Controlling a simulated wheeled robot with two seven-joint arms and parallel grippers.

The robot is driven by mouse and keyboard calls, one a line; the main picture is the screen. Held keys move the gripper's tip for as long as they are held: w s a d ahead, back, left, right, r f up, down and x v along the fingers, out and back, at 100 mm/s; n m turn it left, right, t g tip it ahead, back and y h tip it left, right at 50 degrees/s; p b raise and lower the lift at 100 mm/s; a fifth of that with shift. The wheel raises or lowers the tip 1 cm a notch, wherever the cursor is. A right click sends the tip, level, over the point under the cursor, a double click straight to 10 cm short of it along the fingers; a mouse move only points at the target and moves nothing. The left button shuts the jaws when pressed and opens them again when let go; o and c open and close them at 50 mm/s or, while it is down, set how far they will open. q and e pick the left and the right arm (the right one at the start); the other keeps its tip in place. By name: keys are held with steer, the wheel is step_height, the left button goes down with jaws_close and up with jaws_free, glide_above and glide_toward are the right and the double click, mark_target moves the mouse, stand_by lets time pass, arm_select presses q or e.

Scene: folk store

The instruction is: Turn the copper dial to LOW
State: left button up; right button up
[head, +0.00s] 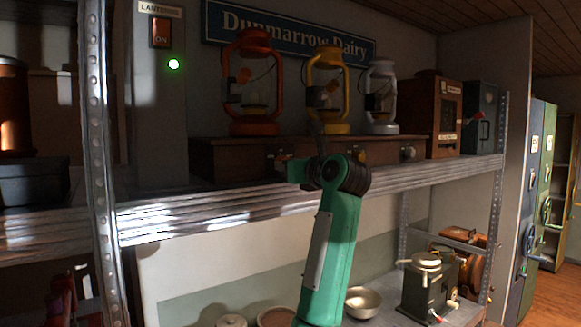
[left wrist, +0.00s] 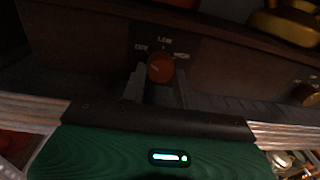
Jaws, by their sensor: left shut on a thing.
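The copper dial (left wrist: 160,68) is on the front of a dark wooden box, under a plate with OFF at left, LOW at top and HIGH at right. A pale mark on the dial appears to point up and left, toward OFF. My left gripper (left wrist: 161,76) is shut on the dial, with one grey finger on each side. In the head view my green left arm reaches up to the box (head: 232,160) and its wrist hides much of the grip. My right gripper is in neither view.
A copper lantern (head: 253,85), a yellow one (head: 329,90) and a silver one (head: 381,97) stand on the box. A brass dial (left wrist: 308,95) is to the right. The metal shelf edge (head: 200,222) runs below, and a shelf post (head: 96,130) stands at left.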

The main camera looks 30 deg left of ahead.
arm_select(q)
steer(key=shift+m+b, duration=0.4)
steer(key=shift+m, duration=0.8)
steer(key=m+b, duration=0.1)
steer(key=m, duration=0.7)
steer(key=shift+r+m+b, duration=0.15)
steer(key=shift+m+b, duration=0.25)
steer(key=o, duration=1)
